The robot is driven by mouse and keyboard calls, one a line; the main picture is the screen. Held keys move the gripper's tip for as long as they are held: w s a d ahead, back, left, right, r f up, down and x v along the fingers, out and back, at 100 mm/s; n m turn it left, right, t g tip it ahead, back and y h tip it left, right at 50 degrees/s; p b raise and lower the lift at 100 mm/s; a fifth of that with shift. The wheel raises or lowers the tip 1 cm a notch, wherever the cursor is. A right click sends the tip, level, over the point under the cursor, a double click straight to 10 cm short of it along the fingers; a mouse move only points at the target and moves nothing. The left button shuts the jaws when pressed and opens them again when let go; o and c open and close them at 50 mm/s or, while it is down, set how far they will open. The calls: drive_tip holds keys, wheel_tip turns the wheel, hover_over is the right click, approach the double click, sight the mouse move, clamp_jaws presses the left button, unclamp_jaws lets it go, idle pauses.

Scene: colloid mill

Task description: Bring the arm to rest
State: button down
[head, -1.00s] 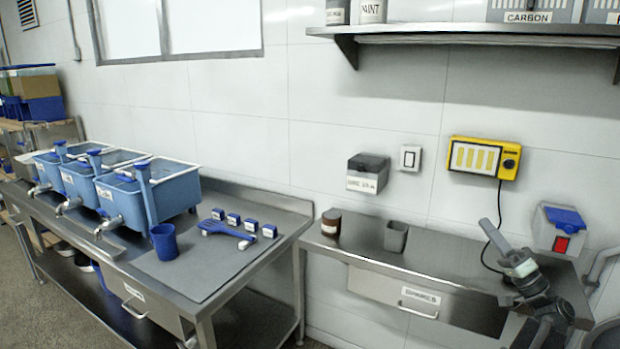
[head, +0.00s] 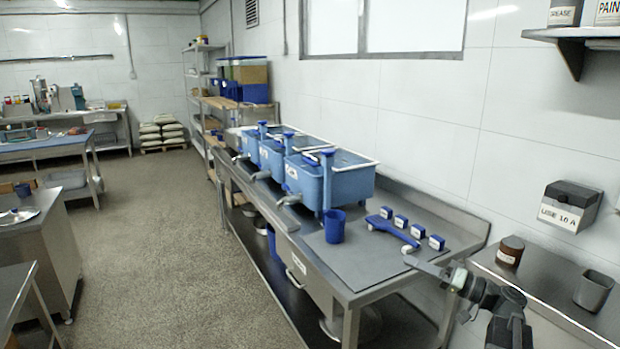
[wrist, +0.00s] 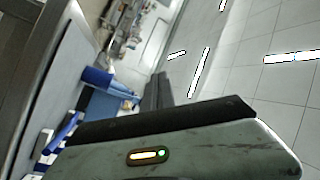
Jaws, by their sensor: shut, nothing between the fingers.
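My gripper (head: 408,258) shows in the head view at the lower right, at the end of my folded arm. It is shut and empty, in front of the right end of the steel bench (head: 375,285). In the picture its tip lies just below the blue tool (head: 392,230) and the small blue-and-white blocks (head: 401,221); I cannot tell the gap in depth. In the wrist view, the dark gripper fingers (wrist: 163,92) point away, with the blue cup (wrist: 97,77) beyond them to the left.
Blue tanks (head: 335,182) with taps stand along the bench, and a blue cup (head: 334,227) stands on the grey mat (head: 370,262). A second steel bench at right holds a brown jar (head: 510,252) and a grey cup (head: 593,291). The floor (head: 150,250) at left is open.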

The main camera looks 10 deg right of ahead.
drive_tip(key=a+f+n+g+h, duration=0.1)
drive_tip(key=a+f+g, duration=0.4)
drive_tip(key=a, duration=0.7)
drive_tip(key=a+f+n+g+h, duration=0.1)
drive_tip(key=a+f+n+g, duration=0.15)
drive_tip(key=a+f, duration=0.7)
drive_tip(key=s+a+f+g+h, duration=0.4)
drive_tip(key=s+a+f+h, duration=0.35)
drive_tip(key=f, duration=0.25)
drive_tip(key=s+d+f+m+h, duration=0.25)
drive_tip(key=d+m+h, duration=0.3)
drive_tip(key=d, duration=0.55)
wheel_tip(320, 180, up, 14)
drive_tip(key=n+p, duration=0.1)
drive_tip(key=p, duration=1.3)
drive_tip(key=shift+w+r+p, duration=0.2)
drive_tip(key=shift+w+p, duration=0.15)
drive_tip(key=shift+g, duration=0.25)
